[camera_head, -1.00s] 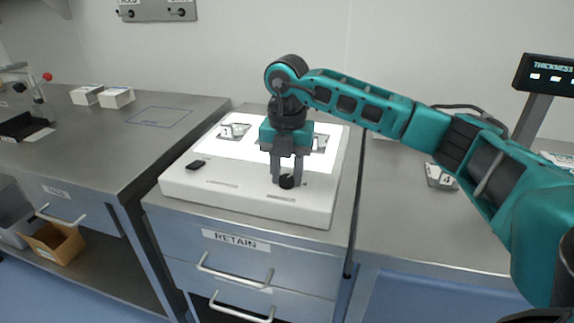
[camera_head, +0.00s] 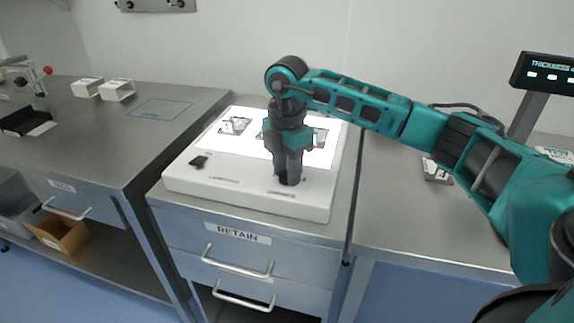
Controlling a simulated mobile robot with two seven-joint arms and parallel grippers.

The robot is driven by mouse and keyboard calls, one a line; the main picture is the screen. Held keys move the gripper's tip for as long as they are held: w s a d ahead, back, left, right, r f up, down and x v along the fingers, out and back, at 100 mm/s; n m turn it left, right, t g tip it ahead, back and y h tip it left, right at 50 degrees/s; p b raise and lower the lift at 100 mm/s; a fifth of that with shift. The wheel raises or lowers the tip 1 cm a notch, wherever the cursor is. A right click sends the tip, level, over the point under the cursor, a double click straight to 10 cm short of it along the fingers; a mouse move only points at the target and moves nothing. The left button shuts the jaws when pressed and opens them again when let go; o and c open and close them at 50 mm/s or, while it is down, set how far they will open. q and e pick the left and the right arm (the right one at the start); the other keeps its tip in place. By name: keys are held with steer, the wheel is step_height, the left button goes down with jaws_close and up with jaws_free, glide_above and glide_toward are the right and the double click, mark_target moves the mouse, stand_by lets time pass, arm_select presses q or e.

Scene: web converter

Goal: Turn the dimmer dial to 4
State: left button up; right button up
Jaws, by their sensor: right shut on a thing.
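The dimmer dial (camera_head: 287,181) is a small black knob on the front part of a white light box (camera_head: 240,196) with a lit top. My right gripper (camera_head: 288,178) points straight down over the dial and is shut on it. The fingers hide most of the dial, so its setting cannot be read. My left gripper is not in view.
A black switch (camera_head: 198,162) sits at the light box's left front. Small clear samples (camera_head: 235,125) lie on the lit panel. Steel counters (camera_head: 130,150) flank the box, with white boxes (camera_head: 118,90) at left and a thickness display (camera_head: 545,75) at right.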

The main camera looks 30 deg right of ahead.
stand_by(0.4)
steer(key=o, duration=1)
steer(key=shift+o, duration=0.2)
steer(key=shift+r, duration=0.1)
step_height(320, 180, up, 13)
steer(key=shift+f, duration=0.2)
